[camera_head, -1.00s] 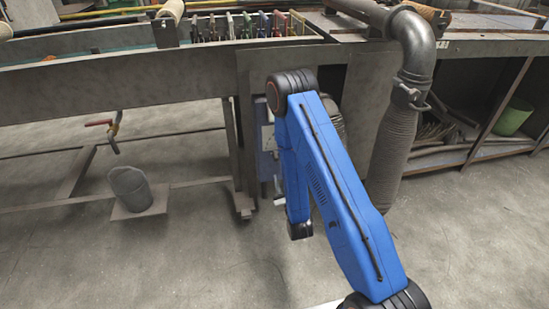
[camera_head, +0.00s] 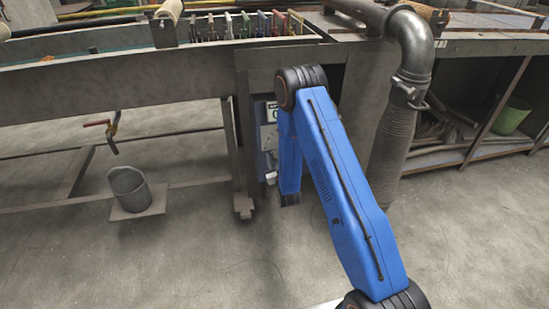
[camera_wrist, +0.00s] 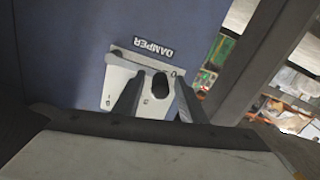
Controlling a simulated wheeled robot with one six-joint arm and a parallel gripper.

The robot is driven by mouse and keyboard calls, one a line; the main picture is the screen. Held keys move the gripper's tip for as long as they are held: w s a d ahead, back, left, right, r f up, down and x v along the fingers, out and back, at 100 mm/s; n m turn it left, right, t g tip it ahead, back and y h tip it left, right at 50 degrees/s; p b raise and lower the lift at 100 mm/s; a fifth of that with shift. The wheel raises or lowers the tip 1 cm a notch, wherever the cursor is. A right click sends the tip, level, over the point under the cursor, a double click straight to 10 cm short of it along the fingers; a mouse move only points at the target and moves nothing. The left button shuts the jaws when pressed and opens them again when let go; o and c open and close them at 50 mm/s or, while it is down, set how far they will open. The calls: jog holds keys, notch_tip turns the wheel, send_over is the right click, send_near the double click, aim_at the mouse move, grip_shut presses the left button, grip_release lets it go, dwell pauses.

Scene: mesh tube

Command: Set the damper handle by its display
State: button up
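In the wrist view a blue panel (camera_wrist: 75,55) carries an upside-down DAMPER label (camera_wrist: 153,48). Below the label is a pale scale plate (camera_wrist: 117,82) with small marks, partly hidden by the fingers. A dark, rounded handle end (camera_wrist: 160,83) stands out in front of the plate. My gripper (camera_wrist: 158,97) is open, one finger on each side of the handle; I cannot tell whether either touches it. In the head view a pale display (camera_head: 271,112) shows on the panel, left of my blue arm. Its reading is too small to make out, and my arm hides part of the panel.
A grey bench frame (camera_head: 243,150) stands left of the panel. A large pipe with a ribbed hose (camera_head: 395,140) hangs to the right. A bucket (camera_head: 130,190) sits on a low board at left. The floor in front is clear.

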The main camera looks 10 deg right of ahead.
aim_at(276, 151)
jog(key=shift+w, duration=0.15)
jog(key=shift+c, duration=0.7)
grip_shut()
jog(key=shift+r, duration=0.2)
jog(key=r+m, duration=0.1)
jog(key=m, duration=0.1)
jog(key=r+m, duration=0.2)
jog(key=shift+d, duration=0.35)
jog(key=shift+d+r+m, duration=0.5)
jog(key=shift+r+m, duration=0.15)
jog(key=shift+m, duration=0.55)
jog(key=shift+d+r+m, duration=0.45)
jog(key=shift+r+m, duration=0.2)
jog(key=shift+m, duration=0.55)
